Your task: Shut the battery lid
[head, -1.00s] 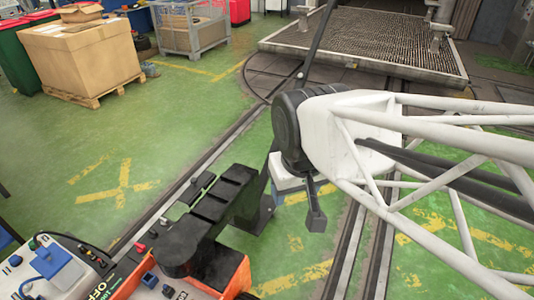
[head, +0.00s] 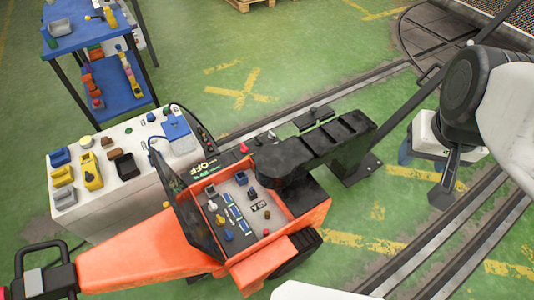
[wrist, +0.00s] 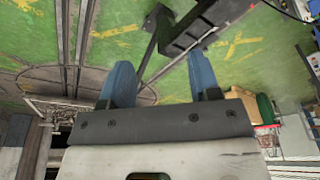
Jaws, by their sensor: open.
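An orange battery vehicle (head: 150,250) stands in the lower middle of the head view. Its open compartment (head: 240,212) shows a grey panel with several small knobs and blue blocks. A dark lid (head: 170,185) stands raised along the compartment's left side. My gripper (wrist: 160,75) shows in the wrist view with its two blue fingers apart and nothing between them. It points over the green floor, with a black beam beyond the fingers. In the head view my arm is at the upper right, well apart from the lid.
A black arm-like beam (head: 335,140) stretches right from the vehicle. A white bench (head: 125,200) with several coloured parts stands close at its left. A blue shelf (head: 90,35) is farther back. Rails (head: 445,255) cross the green floor at the right.

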